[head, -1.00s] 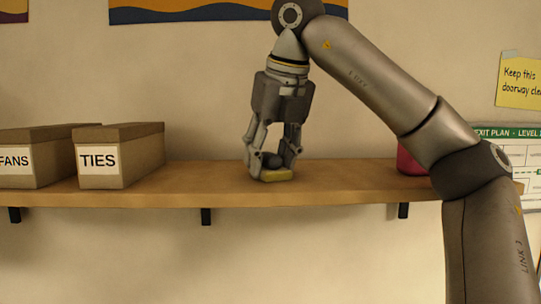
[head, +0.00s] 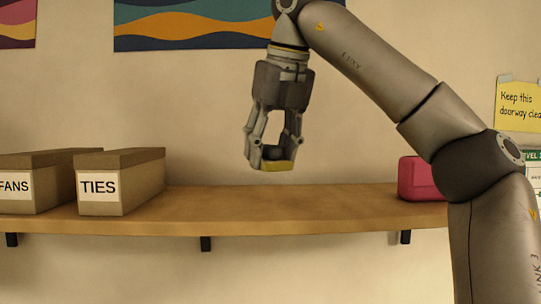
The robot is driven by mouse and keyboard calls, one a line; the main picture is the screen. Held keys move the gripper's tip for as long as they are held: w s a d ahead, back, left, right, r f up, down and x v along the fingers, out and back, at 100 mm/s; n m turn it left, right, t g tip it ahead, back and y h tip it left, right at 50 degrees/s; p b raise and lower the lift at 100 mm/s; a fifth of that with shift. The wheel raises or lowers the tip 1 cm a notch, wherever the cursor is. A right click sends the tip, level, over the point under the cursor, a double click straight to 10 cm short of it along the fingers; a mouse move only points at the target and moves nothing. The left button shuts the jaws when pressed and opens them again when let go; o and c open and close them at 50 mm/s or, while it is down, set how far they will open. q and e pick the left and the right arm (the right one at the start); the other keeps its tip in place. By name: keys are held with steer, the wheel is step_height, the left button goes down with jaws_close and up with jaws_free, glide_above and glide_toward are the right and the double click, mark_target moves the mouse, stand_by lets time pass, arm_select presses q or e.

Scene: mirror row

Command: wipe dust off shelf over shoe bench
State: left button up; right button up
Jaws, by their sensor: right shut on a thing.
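The wooden shelf (head: 330,203) runs across the wall in the head view, and its middle stretch is bare. I cannot make out any dust on it. My right gripper (head: 274,158) points down over the middle of the shelf, shut on a yellow sponge (head: 278,166) with a dark top. The sponge appears raised above the shelf surface. My left gripper is not in view. The shoe bench does not show.
Two boxes, one labelled FANS (head: 30,183) and one labelled TIES (head: 125,182), stand on the left of the shelf. A pink-red object (head: 418,178) sits at the right, partly behind my right arm. A yellow note (head: 520,106) hangs on the wall.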

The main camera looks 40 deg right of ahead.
step_height(320, 180, up, 2)
steer(key=shift+r, duration=0.1)
steer(key=shift+a+r, duration=0.1)
steer(key=shift+r, duration=0.35)
steer(key=shift+f, duration=0.1)
